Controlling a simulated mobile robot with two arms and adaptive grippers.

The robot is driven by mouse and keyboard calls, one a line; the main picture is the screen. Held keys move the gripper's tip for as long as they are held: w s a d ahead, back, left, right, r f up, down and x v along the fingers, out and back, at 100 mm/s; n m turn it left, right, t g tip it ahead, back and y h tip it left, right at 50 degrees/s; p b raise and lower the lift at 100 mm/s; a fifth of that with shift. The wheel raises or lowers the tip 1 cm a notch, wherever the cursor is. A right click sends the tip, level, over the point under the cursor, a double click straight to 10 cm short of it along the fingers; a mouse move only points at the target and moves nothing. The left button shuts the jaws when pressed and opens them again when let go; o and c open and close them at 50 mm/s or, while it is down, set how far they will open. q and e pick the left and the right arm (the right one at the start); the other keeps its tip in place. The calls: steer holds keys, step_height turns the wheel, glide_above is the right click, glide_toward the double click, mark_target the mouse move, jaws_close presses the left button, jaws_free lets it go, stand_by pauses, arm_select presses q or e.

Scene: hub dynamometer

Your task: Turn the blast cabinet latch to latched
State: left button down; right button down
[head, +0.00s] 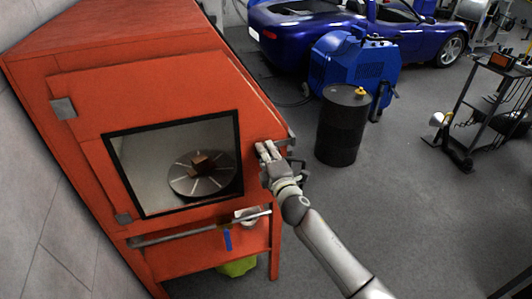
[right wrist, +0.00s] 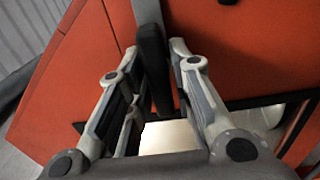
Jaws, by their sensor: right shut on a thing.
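The orange blast cabinet (head: 75,95) stands at the left, its door closed as far as I can see. Its latch (head: 291,138) is at the door's right edge, mostly hidden by my right gripper (head: 267,151). In the right wrist view the latch handle (right wrist: 152,62) is a dark grip on a grey bar, standing between the two fingers of my right gripper (right wrist: 155,58). The gripper is shut on this handle. I cannot tell from the handle's angle whether it is latched. My left gripper is not in view.
The door has a window (head: 122,150) with a turntable (head: 190,187) behind it. A rail (head: 175,237) runs below the door. A black drum (head: 342,130), a blue machine (head: 345,68) and a cart (head: 485,105) stand to the right. Open floor lies between them and the cabinet.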

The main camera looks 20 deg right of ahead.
steer(key=c, duration=1.4)
jaws_free()
steer(key=shift+o, duration=0.2)
steer(key=s, duration=1.2)
steer(key=shift+d, duration=0.2)
